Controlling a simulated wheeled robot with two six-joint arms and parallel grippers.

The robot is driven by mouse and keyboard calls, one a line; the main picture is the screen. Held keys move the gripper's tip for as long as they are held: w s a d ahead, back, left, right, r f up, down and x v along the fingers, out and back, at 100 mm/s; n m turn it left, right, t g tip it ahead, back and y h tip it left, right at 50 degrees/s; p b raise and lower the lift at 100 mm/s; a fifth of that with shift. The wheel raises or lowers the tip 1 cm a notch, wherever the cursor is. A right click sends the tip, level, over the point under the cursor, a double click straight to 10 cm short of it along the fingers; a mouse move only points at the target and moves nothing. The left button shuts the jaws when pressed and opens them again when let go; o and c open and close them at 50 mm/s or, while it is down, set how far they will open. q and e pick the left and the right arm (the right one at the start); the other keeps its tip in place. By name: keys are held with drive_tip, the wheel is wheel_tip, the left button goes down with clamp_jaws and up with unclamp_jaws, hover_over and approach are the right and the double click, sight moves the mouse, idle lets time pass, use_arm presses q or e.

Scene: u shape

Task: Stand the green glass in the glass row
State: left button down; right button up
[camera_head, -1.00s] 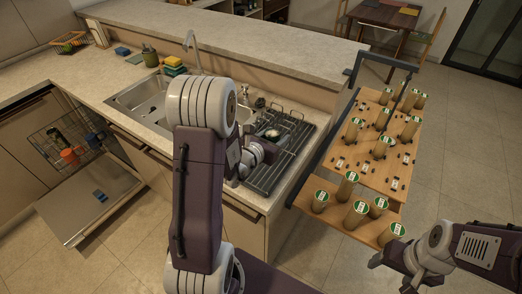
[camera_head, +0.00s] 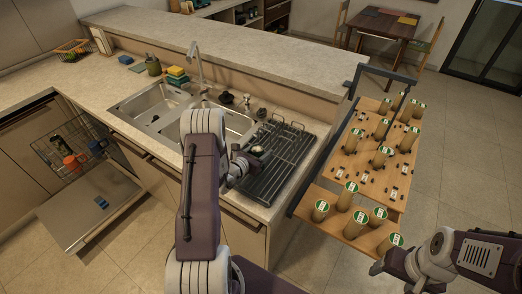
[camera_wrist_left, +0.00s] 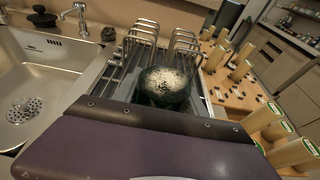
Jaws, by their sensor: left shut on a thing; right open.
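The green glass (camera_wrist_left: 165,86) is dark green with a pale, shiny round top in the left wrist view. In the head view it shows small (camera_head: 257,150), at the left side of the black wire rack (camera_head: 285,160). My left gripper (camera_head: 247,160) is shut on the glass; its fingers are mostly hidden behind my arm. The rack has upright wire loops at its far end (camera_wrist_left: 142,34), beyond the glass. I cannot tell whether the glass touches the rack. My right gripper (camera_head: 390,273) is open and empty at the lower right, beside the wooden cart.
A double sink (camera_head: 160,105) with a tap (camera_head: 197,65) lies left of the rack. The wooden cart (camera_head: 375,180) with several green-topped cylinders stands to the right. A raised ledge (camera_head: 240,50) runs behind the counter. The dishwasher (camera_head: 95,205) is open at left.

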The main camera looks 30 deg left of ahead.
use_arm(q)
drive_tip(key=shift+f+b, duration=0.15)
drive_tip(key=shift+b, duration=0.15)
drive_tip(key=c, duration=0.6)
unclamp_jaws()
drive_tip(key=shift+c, duration=0.2)
